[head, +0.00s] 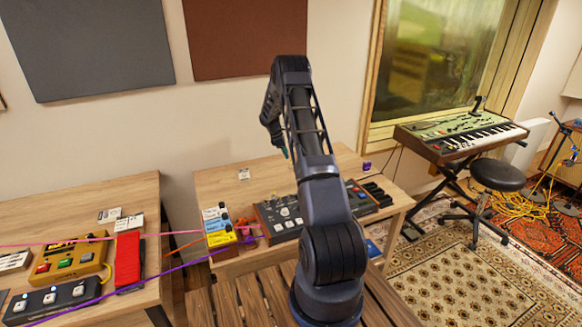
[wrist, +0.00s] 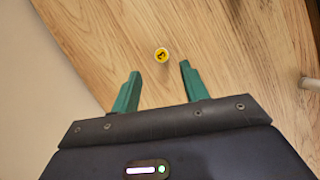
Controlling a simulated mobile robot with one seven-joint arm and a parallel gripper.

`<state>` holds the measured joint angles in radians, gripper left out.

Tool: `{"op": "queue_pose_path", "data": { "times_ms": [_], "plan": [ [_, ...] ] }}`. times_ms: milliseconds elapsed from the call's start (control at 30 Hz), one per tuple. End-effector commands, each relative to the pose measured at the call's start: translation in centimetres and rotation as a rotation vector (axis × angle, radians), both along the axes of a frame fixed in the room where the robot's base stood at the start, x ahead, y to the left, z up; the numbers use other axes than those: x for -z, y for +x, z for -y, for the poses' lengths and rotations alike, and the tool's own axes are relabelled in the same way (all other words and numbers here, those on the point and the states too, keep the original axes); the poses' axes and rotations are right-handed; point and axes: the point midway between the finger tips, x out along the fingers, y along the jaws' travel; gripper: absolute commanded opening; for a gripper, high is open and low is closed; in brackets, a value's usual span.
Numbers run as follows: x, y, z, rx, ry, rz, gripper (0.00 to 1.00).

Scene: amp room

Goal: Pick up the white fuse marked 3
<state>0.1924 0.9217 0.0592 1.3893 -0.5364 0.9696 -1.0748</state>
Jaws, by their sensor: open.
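A small round piece with a white rim and a yellow face (wrist: 161,55) stands on the wooden table top in the wrist view. Its face bears a dark mark, too small to read surely as a 3. My gripper (wrist: 160,68) is open, with its two green fingers apart and nothing between them. The piece lies just beyond the fingertips, roughly centred between them. In the head view my gripper (head: 280,143) hangs over the back of the middle table, and I cannot make out the piece there.
A whitish cylinder (wrist: 309,83) is cut off at the wrist view's right edge. On the middle table (head: 225,185) are a small white card-like item (head: 244,174), a purple piece (head: 367,165) and a dark mixer (head: 283,217). The wall is close behind.

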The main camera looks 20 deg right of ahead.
Motion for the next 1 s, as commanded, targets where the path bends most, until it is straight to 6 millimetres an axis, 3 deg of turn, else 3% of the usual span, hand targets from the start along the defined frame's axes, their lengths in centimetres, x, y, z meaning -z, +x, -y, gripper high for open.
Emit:
{"op": "queue_pose_path", "data": {
  "times_ms": [100,367,700,967,1000],
  "plan": [
    [1.7,-0.3,0.6,0.002,0.001,-0.002,0.45],
    [3.2,-0.5,1.1,0.001,0.000,-0.001,0.45],
    [7.1,-1.1,2.4,0.000,0.000,-0.001,0.45],
    [7.4,-1.1,2.5,0.001,0.000,0.000,0.45],
    [7.4,-1.1,2.5,0.001,0.000,0.000,0.37]
  ]
}}
